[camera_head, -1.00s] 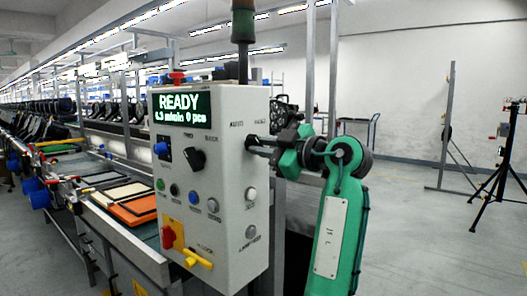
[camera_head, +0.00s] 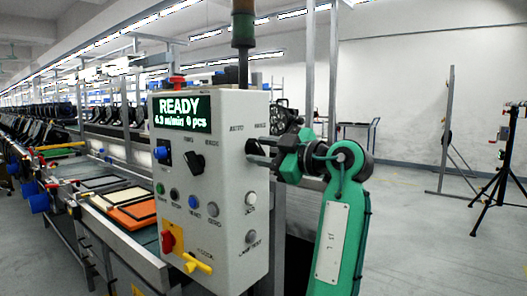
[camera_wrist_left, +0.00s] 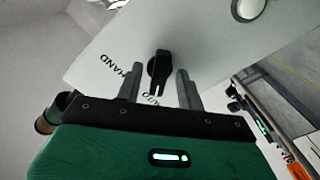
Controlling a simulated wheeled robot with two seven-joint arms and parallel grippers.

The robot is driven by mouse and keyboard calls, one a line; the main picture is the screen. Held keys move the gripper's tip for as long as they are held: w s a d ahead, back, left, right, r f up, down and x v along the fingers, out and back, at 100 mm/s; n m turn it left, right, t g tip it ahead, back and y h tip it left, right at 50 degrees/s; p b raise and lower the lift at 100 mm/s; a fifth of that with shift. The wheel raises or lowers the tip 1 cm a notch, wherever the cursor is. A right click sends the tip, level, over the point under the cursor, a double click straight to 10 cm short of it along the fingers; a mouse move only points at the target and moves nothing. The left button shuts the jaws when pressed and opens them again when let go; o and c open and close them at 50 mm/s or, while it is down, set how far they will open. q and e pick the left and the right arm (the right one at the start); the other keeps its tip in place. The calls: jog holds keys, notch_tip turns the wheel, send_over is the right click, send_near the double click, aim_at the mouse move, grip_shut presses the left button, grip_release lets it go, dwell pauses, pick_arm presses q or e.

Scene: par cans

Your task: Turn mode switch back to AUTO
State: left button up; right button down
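The mode switch (camera_head: 252,147) is a black knob on the right side face of the grey control box (camera_head: 228,200). In the left wrist view the knob (camera_wrist_left: 158,66) has its pointer end toward the AUTO lettering, and HAND reads to its left. My left gripper (camera_head: 260,150) is at this knob. In the left wrist view the gripper (camera_wrist_left: 160,74) has its two fingers apart, one on each side of the knob, with a visible gap on both sides. The knob partly hides the AUTO lettering. My right gripper is not in view.
The box front has a green READY display (camera_head: 182,113), another black selector (camera_head: 194,163), several push buttons, a red-and-yellow switch (camera_head: 171,238) and a yellow handle (camera_head: 197,264). A conveyor line stands left of the box. The floor to the right is open up to a black tripod (camera_head: 497,170).

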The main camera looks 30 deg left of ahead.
pick_arm(q)
jog(key=s+d, duration=0.1)
jog(key=d, duration=1.2)
jog(key=shift+d+p, duration=0.3)
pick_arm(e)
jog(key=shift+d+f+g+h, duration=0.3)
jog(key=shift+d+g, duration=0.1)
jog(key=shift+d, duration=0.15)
pick_arm(q)
jog(key=shift+f, duration=0.1)
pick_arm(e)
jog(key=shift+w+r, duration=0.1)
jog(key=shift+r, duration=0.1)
